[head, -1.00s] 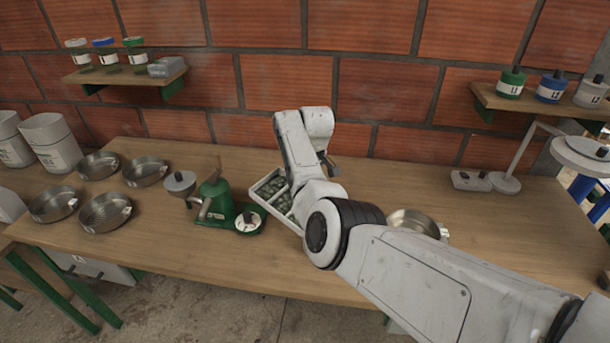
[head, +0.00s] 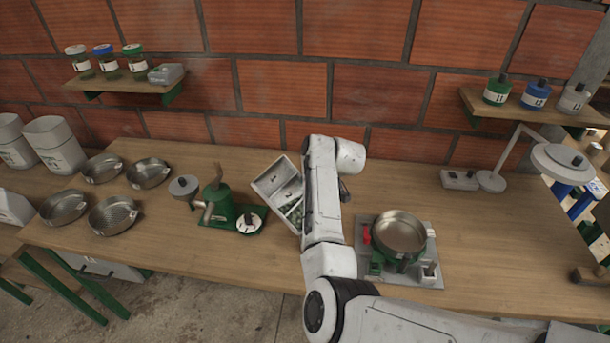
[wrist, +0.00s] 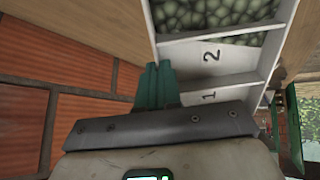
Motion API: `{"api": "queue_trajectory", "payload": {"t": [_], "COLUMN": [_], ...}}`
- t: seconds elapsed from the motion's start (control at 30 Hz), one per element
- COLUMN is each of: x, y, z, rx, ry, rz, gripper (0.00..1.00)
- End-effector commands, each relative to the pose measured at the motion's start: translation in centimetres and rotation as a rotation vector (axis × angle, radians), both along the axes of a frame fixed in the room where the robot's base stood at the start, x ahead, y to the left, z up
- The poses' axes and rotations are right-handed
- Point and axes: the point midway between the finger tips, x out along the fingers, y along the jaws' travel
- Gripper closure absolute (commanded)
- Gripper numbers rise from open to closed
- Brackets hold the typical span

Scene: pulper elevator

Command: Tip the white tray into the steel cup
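The white tray (head: 275,180) has divided compartments and shows left of my forearm in the head view, tilted, with its far end raised. Its upper compartments look pale and empty; greenish beans show lower down. In the wrist view the tray (wrist: 196,45) carries the numbers 1 and 2, with beans in the compartments above them. My gripper's green fingers (wrist: 156,80) are close together at the tray's wall and look shut on it; the arm hides them in the head view. A round steel cup (head: 400,232) sits upright on a green-and-grey stand, right of my arm.
A green grinder (head: 220,208) stands close to the left of the tray. Several steel pans (head: 113,215) are further left. A lamp-like stand (head: 492,180) and a switch box (head: 459,179) are at the back right. The bench between cup and right edge is clear.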

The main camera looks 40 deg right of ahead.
Motion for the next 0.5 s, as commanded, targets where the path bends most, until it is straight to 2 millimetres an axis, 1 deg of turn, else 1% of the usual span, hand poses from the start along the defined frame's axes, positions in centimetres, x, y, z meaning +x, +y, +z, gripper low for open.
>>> {"api": "queue_trajectory", "payload": {"t": [0.27, 0.4, 0.5], "x": [-2.0, -3.2, -3.7], "y": [0.2, 0.4, 0.5], "z": [1.6, 1.5, 1.4], "rx": [-0.025, -0.036, -0.039], "ry": [-0.228, -0.338, -0.393], "rz": [-0.001, -0.001, 0.001], "gripper": [1.00, 1.00, 1.00]}}
